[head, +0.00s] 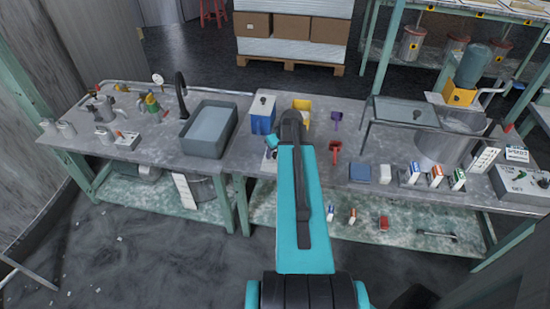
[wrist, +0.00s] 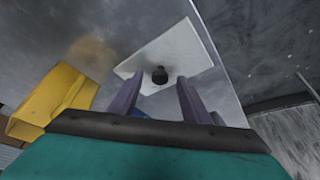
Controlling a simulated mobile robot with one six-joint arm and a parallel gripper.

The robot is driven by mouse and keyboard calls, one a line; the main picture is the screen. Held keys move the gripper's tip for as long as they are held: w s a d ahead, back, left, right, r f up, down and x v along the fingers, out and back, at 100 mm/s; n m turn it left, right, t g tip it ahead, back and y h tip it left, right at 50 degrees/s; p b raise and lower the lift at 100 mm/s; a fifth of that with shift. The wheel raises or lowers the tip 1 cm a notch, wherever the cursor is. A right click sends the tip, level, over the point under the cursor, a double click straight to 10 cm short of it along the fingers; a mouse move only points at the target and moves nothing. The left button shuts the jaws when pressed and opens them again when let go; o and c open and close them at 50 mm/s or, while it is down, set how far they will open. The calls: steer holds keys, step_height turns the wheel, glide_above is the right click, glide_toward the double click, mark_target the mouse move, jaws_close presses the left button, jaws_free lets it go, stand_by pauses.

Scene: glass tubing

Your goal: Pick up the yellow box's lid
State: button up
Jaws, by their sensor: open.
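The yellow box (head: 301,104) stands on the counter in the head view, partly hidden behind my arm. It looks open in the wrist view (wrist: 55,95), at the left. A white square lid (wrist: 170,52) with a black knob (wrist: 159,75) lies apart from it near the counter's front edge. In the head view the lid is mostly hidden by my arm. My gripper (wrist: 159,90) is open, its purple fingers on either side of the knob in the picture. Contact cannot be told. The gripper end also shows in the head view (head: 271,142).
A blue box (head: 262,122) with a white lid and knob stands left of the yellow box. A grey sink (head: 208,130) lies further left. A red scoop (head: 335,150) and a purple one (head: 336,120) lie to the right. The counter's front edge is close.

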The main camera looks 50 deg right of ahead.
steer(key=shift+w+f, duration=0.1)
steer(key=shift+f, duration=0.15)
stand_by(0.4)
jaws_close()
steer(key=shift+r, duration=0.1)
